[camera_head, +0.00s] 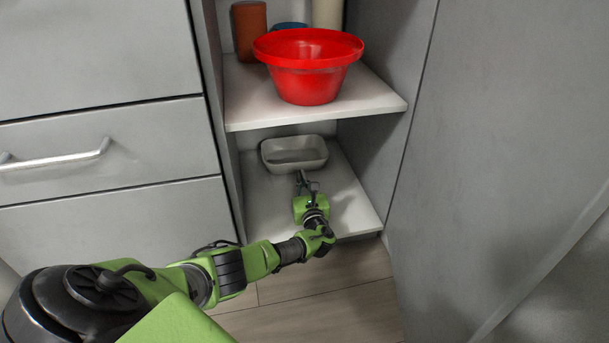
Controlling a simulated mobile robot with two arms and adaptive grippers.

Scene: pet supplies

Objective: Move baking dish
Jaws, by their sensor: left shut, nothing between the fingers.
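The baking dish (294,160) is a grey, shallow, rounded-rectangular dish. It stands upright on the lower white shelf (348,197) of an open cabinet, towards the back. My left gripper (300,176) reaches into the lower compartment, at the near side of the dish. Its fingers are shut with nothing held. I cannot tell whether the fingertips touch the dish's near wall. The dish's inside looks empty. My right gripper is not in view.
A red bowl (308,75) stands on the upper shelf (364,101), above the dish. An orange-brown container (249,30) and a cream one (327,14) stand behind it. Drawers with a metal handle (55,158) are on the left. A grey panel (500,130) bounds the right.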

